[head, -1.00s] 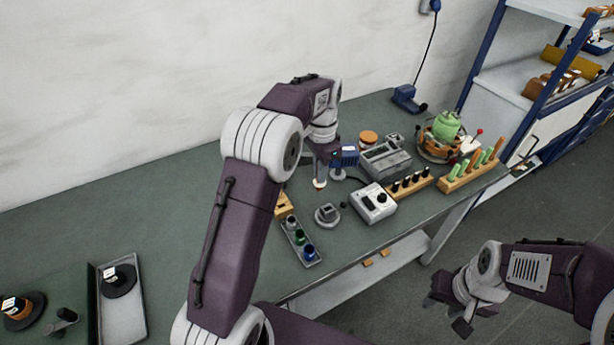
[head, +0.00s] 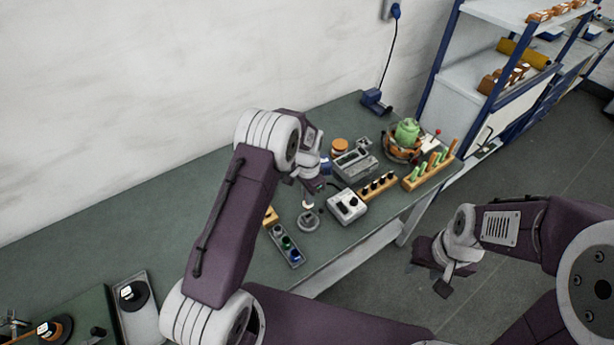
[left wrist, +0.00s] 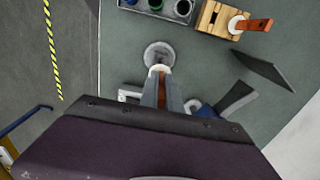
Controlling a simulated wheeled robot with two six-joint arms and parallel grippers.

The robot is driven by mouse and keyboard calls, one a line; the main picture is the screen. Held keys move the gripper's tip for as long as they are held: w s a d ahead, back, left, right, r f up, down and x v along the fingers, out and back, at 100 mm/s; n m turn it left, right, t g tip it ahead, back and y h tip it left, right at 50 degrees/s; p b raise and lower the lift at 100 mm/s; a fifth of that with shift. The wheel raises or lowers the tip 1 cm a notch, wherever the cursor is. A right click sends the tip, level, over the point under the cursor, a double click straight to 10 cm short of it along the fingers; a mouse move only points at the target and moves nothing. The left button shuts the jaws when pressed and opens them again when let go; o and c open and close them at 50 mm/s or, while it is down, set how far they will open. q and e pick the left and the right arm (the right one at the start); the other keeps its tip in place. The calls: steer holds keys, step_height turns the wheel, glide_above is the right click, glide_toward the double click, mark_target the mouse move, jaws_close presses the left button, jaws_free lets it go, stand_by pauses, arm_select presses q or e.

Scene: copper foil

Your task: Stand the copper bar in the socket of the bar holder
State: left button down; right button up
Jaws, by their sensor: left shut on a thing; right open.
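My left gripper (head: 309,194) is shut on the copper bar, whose white lower end (head: 308,204) shows just above the bar holder (head: 308,221). The bar holder is a small grey round base on the green table. In the left wrist view the copper bar (left wrist: 161,88) sits between the fingers of the left gripper (left wrist: 161,95). Its white end overlaps the near edge of the bar holder (left wrist: 158,52). The socket is mostly hidden, and I cannot tell whether bar and holder touch. My right gripper (head: 432,275) is open and empty, off the table's front.
A tray of coloured pots (head: 285,245) and a wooden block (left wrist: 212,17) with a copper piece stand beside the holder. A white control box (head: 347,205), a peg rack (head: 378,187) and a grey machine (head: 355,165) stand to the right. The table's left-middle is clear.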

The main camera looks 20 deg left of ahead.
mark_target(308, 209)
arm_select(q)
steer(key=shift+w, duration=0.1)
steer(key=shift+f+b, duration=1.25)
steer(key=shift+f, duration=0.15)
steer(key=shift+f, duration=0.2)
steer(key=shift+f+b, duration=0.3)
steer(key=shift+f, duration=0.1)
steer(key=shift+f+b, duration=0.2)
steer(key=shift+b, duration=0.1)
steer(key=shift+f, duration=0.15)
steer(key=shift+f+b, duration=0.6)
steer(key=shift+f, duration=0.15)
steer(key=shift+f, duration=0.15)
